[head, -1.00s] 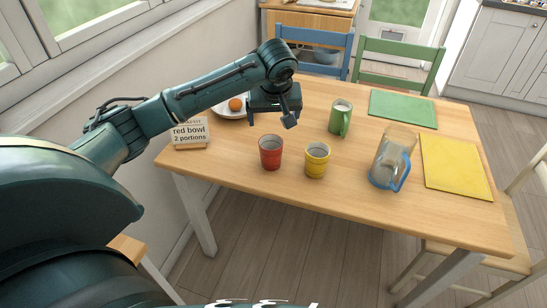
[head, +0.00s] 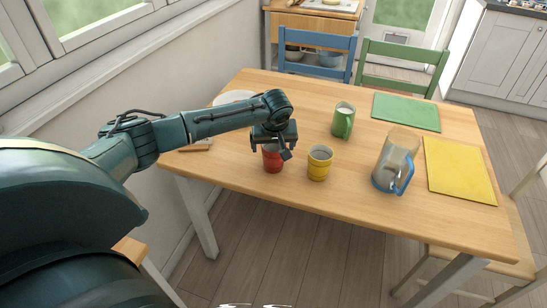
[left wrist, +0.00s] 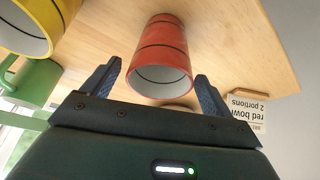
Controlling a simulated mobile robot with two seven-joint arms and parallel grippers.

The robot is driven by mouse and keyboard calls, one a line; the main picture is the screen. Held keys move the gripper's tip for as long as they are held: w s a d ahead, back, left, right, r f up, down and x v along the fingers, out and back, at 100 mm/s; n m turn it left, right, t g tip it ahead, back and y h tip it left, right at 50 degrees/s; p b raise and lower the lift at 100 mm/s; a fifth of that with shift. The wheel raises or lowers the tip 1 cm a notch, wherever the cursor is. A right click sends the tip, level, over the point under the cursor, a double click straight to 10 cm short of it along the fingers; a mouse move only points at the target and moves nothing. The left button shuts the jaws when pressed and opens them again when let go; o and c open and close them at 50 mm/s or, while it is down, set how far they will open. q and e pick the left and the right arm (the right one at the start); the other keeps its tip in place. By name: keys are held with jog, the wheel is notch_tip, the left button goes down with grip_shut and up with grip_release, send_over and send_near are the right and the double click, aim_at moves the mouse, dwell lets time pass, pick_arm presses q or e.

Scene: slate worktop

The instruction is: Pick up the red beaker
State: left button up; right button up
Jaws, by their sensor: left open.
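The red beaker (head: 273,163) stands upright on the wooden table near its front left part. Its upper part is hidden behind my left gripper (head: 272,150) in the head view. In the left wrist view the red beaker (left wrist: 163,55) shows with its open rim towards the camera. The two fingers of my left gripper (left wrist: 153,88) are apart, one on each side of the rim. I cannot tell whether they touch the beaker. My right gripper is not in view.
A yellow cup (head: 319,164) stands close to the right of the red beaker. A green mug (head: 343,122) and a jug with a blue handle (head: 392,163) are further right. A sign reading "red bowl 2 portions" (left wrist: 247,113) is nearby. The table front is clear.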

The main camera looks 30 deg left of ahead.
pick_arm(q)
jog(key=shift+c, duration=0.4)
jog(key=c, duration=1)
